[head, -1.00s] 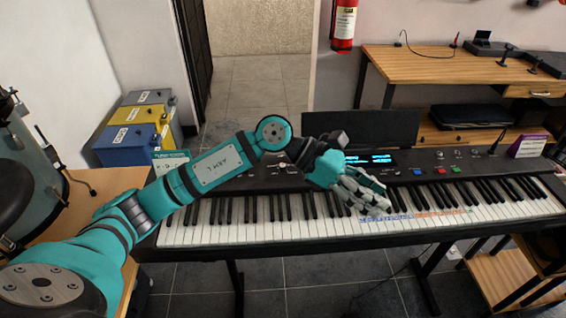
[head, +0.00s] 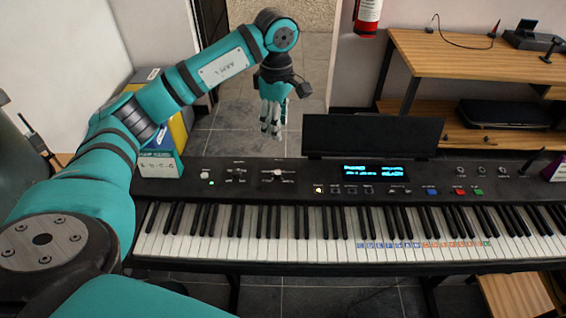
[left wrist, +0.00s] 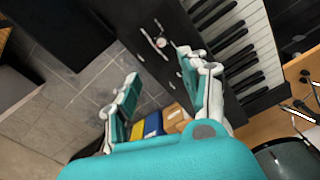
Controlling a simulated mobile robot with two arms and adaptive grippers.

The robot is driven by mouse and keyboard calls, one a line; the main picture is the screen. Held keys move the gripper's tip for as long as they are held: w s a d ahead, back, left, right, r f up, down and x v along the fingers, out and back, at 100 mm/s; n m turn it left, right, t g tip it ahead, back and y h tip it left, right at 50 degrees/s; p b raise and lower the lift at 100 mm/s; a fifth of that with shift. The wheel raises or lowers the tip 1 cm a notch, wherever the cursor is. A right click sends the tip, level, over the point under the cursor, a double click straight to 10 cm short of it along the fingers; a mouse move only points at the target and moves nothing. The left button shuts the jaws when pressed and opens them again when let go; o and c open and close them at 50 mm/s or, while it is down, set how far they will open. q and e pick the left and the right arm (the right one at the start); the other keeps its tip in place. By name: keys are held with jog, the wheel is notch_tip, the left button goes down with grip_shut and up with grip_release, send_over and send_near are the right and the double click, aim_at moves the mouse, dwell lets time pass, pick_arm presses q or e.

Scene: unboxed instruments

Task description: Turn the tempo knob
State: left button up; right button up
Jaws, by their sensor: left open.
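The black keyboard (head: 310,172) stands across the middle of the head view, with its controls along the panel behind the keys. A round knob or button (head: 207,176) is at the panel's left end, and several small knobs (head: 461,170) are at its right. The labels are too small to read, so I cannot tell which is the tempo knob. My left gripper (head: 273,118) is open and empty, held beyond the panel's back edge with fingers pointing down. In the left wrist view its fingers (left wrist: 165,88) are spread apart, with the panel (left wrist: 165,45) beside them. My right gripper is not in view.
A black music stand (head: 372,135) rises behind the panel, just right of my left gripper. Yellow and blue boxes (head: 178,133) stand at the left. A wooden shelf desk (head: 440,55) is at the back right. Tiled floor behind the keyboard is clear.

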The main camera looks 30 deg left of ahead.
aim_at(278, 172)
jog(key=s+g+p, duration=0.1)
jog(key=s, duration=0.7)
pick_arm(q)
jog(key=f+p, duration=0.1)
jog(key=f, duration=1.3)
jog(key=shift+s+f+p, duration=0.2)
jog(key=shift+f+p, duration=0.2)
jog(key=shift+f, duration=0.7)
grip_shut()
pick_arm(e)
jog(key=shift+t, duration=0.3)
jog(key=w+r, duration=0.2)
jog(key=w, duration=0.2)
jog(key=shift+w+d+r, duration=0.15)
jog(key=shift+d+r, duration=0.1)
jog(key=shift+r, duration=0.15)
